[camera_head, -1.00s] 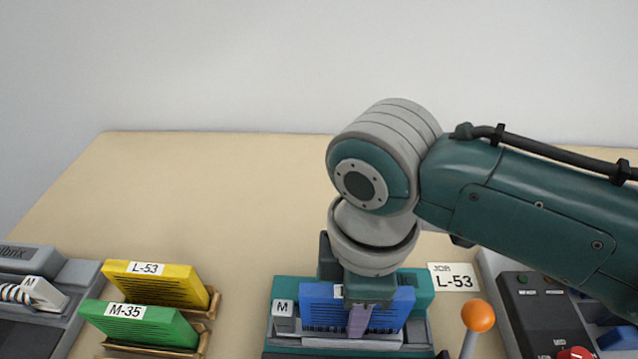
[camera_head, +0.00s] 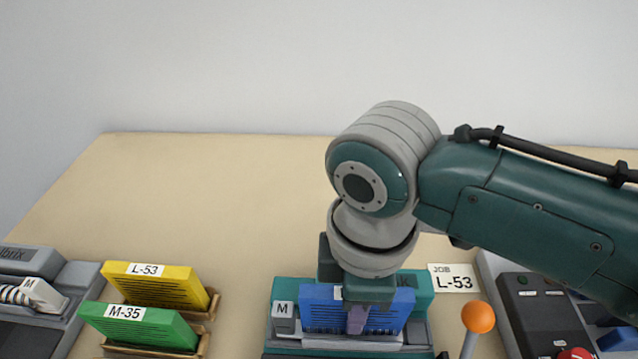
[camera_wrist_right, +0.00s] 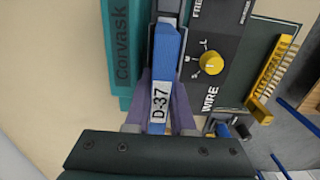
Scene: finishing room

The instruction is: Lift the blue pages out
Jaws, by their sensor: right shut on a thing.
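The blue pages (camera_head: 322,309) stand upright in the teal binding machine (camera_head: 422,286) at the front middle of the head view. In the right wrist view the blue pages (camera_wrist_right: 166,62) show edge-on with a white D-37 label. My right gripper (camera_head: 357,318) comes down on them from above and is shut on them. Its purple fingers (camera_wrist_right: 159,108) lie on both sides of the labelled edge in the wrist view. The lower edge of the pages is hidden in the machine. My left gripper is not in view.
Yellow L-53 pages (camera_head: 150,285) and green M-35 pages (camera_head: 138,325) stand in wooden holders at the left. An orange-knobbed lever (camera_head: 478,316) and a JOB L-53 card (camera_head: 453,278) are right of the machine. The table behind is clear.

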